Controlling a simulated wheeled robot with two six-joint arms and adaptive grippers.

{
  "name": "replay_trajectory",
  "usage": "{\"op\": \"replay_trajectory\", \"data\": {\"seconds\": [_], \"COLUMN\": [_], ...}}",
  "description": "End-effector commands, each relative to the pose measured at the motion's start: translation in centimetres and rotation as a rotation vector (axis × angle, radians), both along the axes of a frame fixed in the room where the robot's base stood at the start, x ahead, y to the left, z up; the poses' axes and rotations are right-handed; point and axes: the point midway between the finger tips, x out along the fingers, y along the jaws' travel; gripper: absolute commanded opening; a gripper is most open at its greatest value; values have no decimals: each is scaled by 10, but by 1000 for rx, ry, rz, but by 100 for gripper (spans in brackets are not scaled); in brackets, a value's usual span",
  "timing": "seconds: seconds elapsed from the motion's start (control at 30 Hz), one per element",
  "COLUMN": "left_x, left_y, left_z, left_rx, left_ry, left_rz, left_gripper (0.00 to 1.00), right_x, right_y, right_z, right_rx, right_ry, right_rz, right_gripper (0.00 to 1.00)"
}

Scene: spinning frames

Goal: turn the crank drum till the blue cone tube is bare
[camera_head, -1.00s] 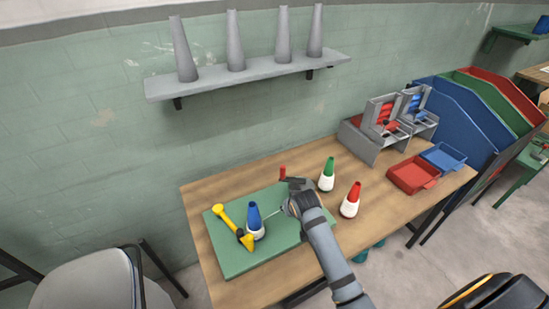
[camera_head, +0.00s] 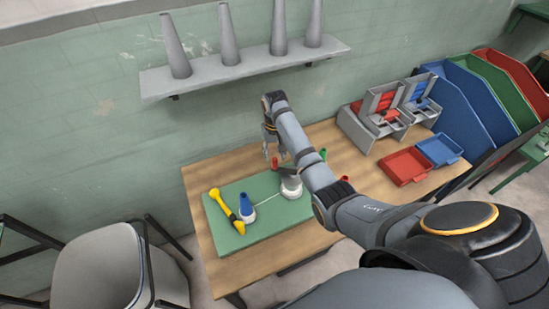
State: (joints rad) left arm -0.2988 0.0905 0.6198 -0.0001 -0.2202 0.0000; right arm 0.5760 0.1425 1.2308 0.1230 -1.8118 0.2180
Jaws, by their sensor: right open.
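The blue cone tube (camera_head: 246,203) stands upright on the green board (camera_head: 238,238), with white yarn still around its foot. A pale thread runs from it to the crank drum (camera_head: 291,188), which has white windings low down and is partly covered by my right arm. The drum's red crank handle (camera_head: 275,163) sticks up at its back left. My right gripper (camera_head: 273,155) is open and points down, with its fingertips close above or around the handle; I cannot tell whether they touch it. My left gripper is out of view.
A yellow tool (camera_head: 226,210) lies left of the blue cone. A green cone (camera_head: 323,154) and a red cone (camera_head: 345,179) are partly hidden by my arm. Grey stands (camera_head: 373,122) and red (camera_head: 406,166) and blue (camera_head: 439,149) trays are at right. A wall shelf (camera_head: 245,68) holds grey cones.

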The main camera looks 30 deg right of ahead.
Motion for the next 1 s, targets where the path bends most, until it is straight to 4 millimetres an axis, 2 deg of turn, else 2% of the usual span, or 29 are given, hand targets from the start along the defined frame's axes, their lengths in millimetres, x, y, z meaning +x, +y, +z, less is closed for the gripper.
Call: {"op": "replay_trajectory", "data": {"seconds": [0.03, 0.23, 0.57, 0.9, 1.0], "left_x": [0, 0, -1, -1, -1], "left_y": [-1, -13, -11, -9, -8], "left_z": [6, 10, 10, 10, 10], "left_rx": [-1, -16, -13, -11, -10], "left_ry": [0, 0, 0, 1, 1], "left_rz": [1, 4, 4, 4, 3], "left_gripper": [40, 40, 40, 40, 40], "right_x": [-1, 0, 0, 0, 0], "right_y": [0, 0, 0, 0, 0], "right_z": [-6, -35, -42, -42, -41], "right_rx": [1, 1, 0, -1, -1], "right_ry": [4, 0, -2, -2, -2], "right_rz": [0, 0, 0, 0, 0], "right_gripper": [43, 43, 43, 0, 0]}}
